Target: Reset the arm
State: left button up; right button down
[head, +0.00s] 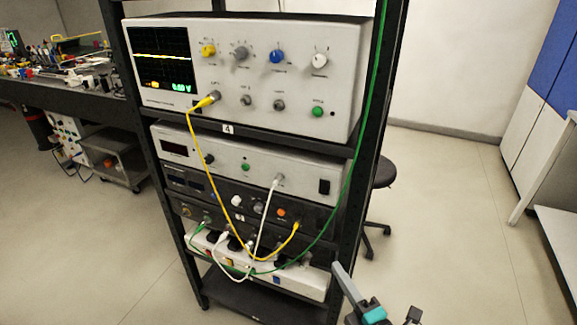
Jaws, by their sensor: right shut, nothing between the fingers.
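My right gripper (374,312) shows only in part at the bottom edge, right of centre, with grey and dark parts and a teal piece. It is shut and holds nothing. It is in front of the lower right side of a black instrument rack (357,190) and looks apart from it. The rest of the right arm is cut off by the frame. My left gripper is not in view.
The rack holds an oscilloscope (345,75), a white instrument (300,160) and a white power strip (310,285), with yellow, white and green cables hanging in front. A stool (383,172) stands behind.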

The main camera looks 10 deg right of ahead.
jog(key=s+f+m+g+h, duration=0.1)
jog(key=s+f+m+g, duration=0.25)
jog(key=f, duration=0.55)
jog(key=s+f+m+g+h+b, duration=0.1)
jog(key=s+f+m+g, duration=0.2)
jog(key=f, duration=0.5)
jog(key=s+f+m+g+h, duration=0.1)
jog(key=s+f+m+g, duration=0.15)
jog(key=s+f, duration=0.45)
jog(key=s+f+m+g, duration=0.4)
jog(key=s+f, duration=0.4)
jog(key=s, duration=0.4)
jog(key=s+f+m+g+b, duration=0.1)
jog(key=s+f+m+g, duration=0.3)
jog(key=s+f, duration=0.4)
jog(key=s+m, duration=0.1)
jog(key=s, duration=0.2)
jog(key=shift+s+f+h, duration=0.2)
jog(key=shift+s+h, duration=0.1)
jog(key=shift+s, duration=0.05)
